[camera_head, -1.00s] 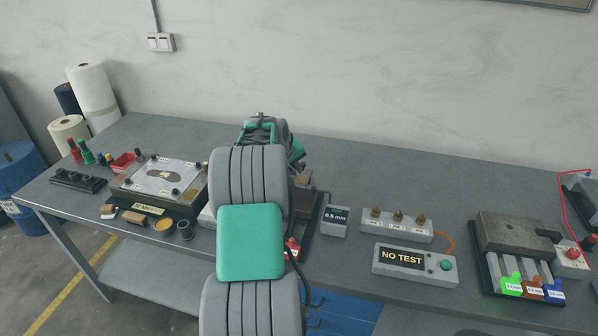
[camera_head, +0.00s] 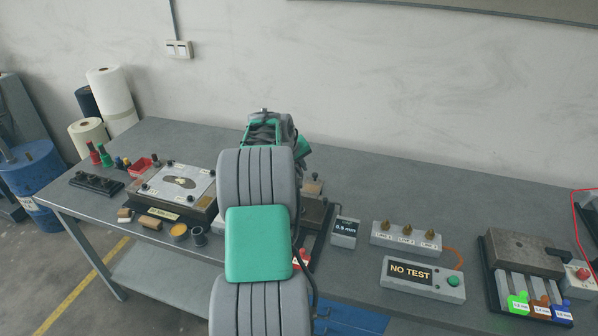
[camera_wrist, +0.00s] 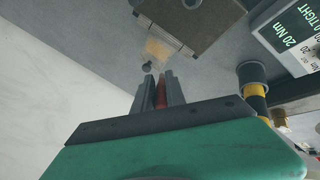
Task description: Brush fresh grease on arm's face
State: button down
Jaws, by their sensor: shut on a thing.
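My gripper (camera_wrist: 156,88) is shut on a thin red thing (camera_wrist: 161,92), perhaps the brush's handle; little of it shows between the fingers. Just beyond the fingertips is a tan, bristly-looking patch (camera_wrist: 156,49) by the edge of a brown plate (camera_wrist: 200,15). I cannot tell whether the patch is brush bristles or grease, or whether it touches the plate. In the head view my own arm hides the gripper and what it holds. A small round pot with yellow-orange contents (camera_head: 179,231), perhaps the grease, stands at the bench's front left. I cannot clearly identify the arm's face.
The back right bench is clear.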

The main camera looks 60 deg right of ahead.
jog(key=shift+r, duration=0.55)
jog(key=shift+r+p, duration=0.95)
jog(key=shift+r, duration=0.5)
